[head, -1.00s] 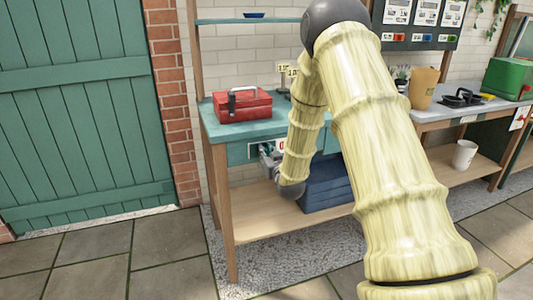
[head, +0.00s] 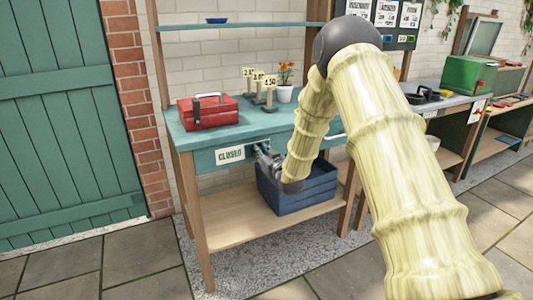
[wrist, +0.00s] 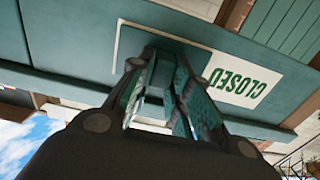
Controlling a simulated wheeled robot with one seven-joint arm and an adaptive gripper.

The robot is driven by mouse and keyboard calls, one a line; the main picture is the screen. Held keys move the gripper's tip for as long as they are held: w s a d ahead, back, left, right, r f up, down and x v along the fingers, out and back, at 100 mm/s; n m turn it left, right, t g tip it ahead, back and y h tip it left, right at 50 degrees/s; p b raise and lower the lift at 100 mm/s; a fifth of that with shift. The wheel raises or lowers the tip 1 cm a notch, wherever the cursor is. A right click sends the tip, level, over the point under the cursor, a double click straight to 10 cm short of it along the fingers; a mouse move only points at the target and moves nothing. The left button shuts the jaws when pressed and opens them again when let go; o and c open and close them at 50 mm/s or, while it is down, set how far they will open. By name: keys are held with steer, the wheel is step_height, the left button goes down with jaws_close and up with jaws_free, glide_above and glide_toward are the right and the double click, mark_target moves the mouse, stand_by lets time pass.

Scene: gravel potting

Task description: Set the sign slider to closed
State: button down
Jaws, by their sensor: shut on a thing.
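The sign on the teal bench's front shows green CLOSED lettering on a white plate (head: 230,154); it also shows in the wrist view (wrist: 240,84), upside down. My gripper (head: 264,153) is at the bench front, just right of the lettering. In the wrist view my gripper (wrist: 163,95) is shut on the sign slider (wrist: 155,102), a small teal piece between its fingers. The fingers hide most of the slider, and it cannot be picked out in the head view.
A red toolbox (head: 208,111), several price markers (head: 257,85) and a potted flower (head: 285,88) stand on the bench top (head: 180,128). A blue crate (head: 305,195) sits on the lower shelf (head: 215,232), below my arm. Paving in front is open.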

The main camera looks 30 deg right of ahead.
steer(key=shift+d, duration=0.2)
steer(key=c, duration=1.3)
jaws_free()
steer(key=shift+d+f, duration=0.1)
steer(key=shift+d, duration=0.05)
steer(key=s, duration=1.2)
